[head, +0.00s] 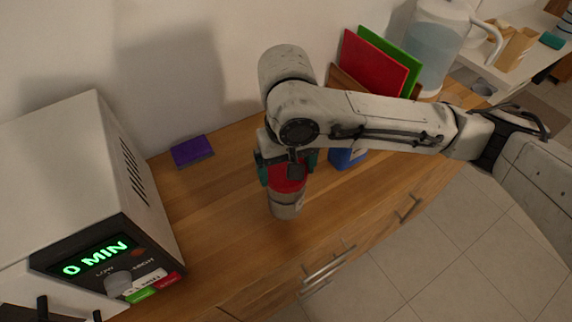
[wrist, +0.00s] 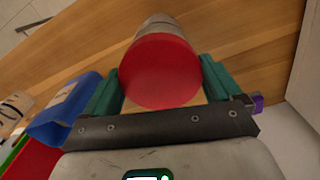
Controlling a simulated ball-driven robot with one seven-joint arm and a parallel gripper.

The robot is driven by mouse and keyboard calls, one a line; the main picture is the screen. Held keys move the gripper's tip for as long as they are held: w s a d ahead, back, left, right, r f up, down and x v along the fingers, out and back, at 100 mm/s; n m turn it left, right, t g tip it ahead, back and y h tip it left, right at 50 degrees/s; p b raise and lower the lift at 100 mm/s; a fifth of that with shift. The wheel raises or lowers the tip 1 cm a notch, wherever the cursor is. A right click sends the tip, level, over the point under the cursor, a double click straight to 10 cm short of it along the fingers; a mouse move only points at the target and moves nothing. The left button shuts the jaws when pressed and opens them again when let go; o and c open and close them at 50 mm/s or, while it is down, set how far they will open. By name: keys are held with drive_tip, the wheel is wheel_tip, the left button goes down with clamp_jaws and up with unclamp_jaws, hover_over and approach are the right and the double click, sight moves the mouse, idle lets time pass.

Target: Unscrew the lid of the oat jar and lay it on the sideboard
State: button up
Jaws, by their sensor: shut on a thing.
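The oat jar (head: 285,209) stands on the wooden sideboard (head: 235,235), below the end of my arm. Its red lid (head: 288,183) sits on top of the jar, with no clear gap between them. In the wrist view the lid (wrist: 160,72) faces the camera and hides most of the jar body (wrist: 160,24). My gripper (head: 287,170) reaches down over the lid, its green fingers on either side. In the wrist view my gripper (wrist: 161,86) is shut on the lid. Whether the lid's thread is loose cannot be told.
A blue container (head: 347,157) stands close to the right of the jar. A purple block (head: 192,151) lies by the wall. A microwave (head: 70,185) is at left. Red (head: 373,62) and green boards (head: 392,50) and a pitcher (head: 437,45) stand behind. Sideboard left of the jar is clear.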

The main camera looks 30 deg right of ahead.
drive_tip(key=n, duration=0.4)
drive_tip(key=shift+n, duration=0.4)
drive_tip(key=o, duration=0.8)
drive_tip(key=shift+c, duration=0.2)
drive_tip(key=shift+r+m+p, duration=0.15)
drive_tip(key=shift+m+p, duration=0.95)
drive_tip(key=shift+a+m+p, duration=0.1)
drive_tip(key=shift+m+p, duration=1.9)
drive_tip(key=shift+m, duration=0.4)
drive_tip(key=shift+m+p, duration=0.9)
drive_tip(key=shift+m, duration=0.2)
